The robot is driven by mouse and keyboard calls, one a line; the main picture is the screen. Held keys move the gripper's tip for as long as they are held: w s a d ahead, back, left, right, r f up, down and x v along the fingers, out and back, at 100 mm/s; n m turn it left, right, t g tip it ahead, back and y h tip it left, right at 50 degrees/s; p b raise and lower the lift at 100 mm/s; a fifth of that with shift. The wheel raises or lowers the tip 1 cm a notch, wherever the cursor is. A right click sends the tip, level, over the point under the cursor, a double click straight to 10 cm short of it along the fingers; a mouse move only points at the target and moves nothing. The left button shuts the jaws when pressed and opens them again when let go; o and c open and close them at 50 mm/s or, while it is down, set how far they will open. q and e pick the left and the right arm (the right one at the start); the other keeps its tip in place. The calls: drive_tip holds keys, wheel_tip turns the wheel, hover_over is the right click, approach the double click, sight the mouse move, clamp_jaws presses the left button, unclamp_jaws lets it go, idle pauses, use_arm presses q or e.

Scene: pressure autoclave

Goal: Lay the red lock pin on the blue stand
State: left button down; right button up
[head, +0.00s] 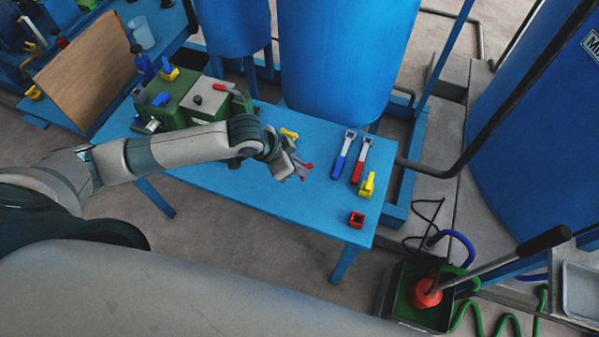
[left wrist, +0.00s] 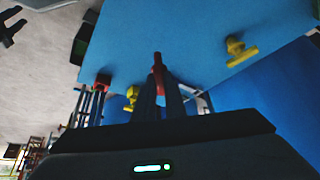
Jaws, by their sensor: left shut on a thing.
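The red lock pin (head: 308,166) is held at the tip of my left gripper (head: 300,172), over the middle of the blue stand (head: 260,195), a table-like top on legs. In the left wrist view the red pin (left wrist: 157,70) stands out between the fingers of the left gripper (left wrist: 162,92), with the blue top (left wrist: 195,30) behind it. The jaws are shut on the pin and hide part of it. I cannot tell whether the pin touches the top. My right gripper is in neither view.
A green machine (head: 190,100) stands at the stand's left. A yellow piece (head: 289,133) lies behind my gripper. Blue-handled (head: 341,160) and red-handled (head: 359,165) tools, a yellow clamp (head: 367,185) and a red block (head: 357,219) sit at the right. The front middle is clear.

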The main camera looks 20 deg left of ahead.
use_arm(q)
drive_tip(key=shift+f, duration=0.35)
drive_tip(key=shift+f+p, duration=0.6)
drive_tip(key=shift+f, duration=1)
drive_tip(key=shift+f, duration=0.15)
drive_tip(key=c, duration=1.8)
unclamp_jaws()
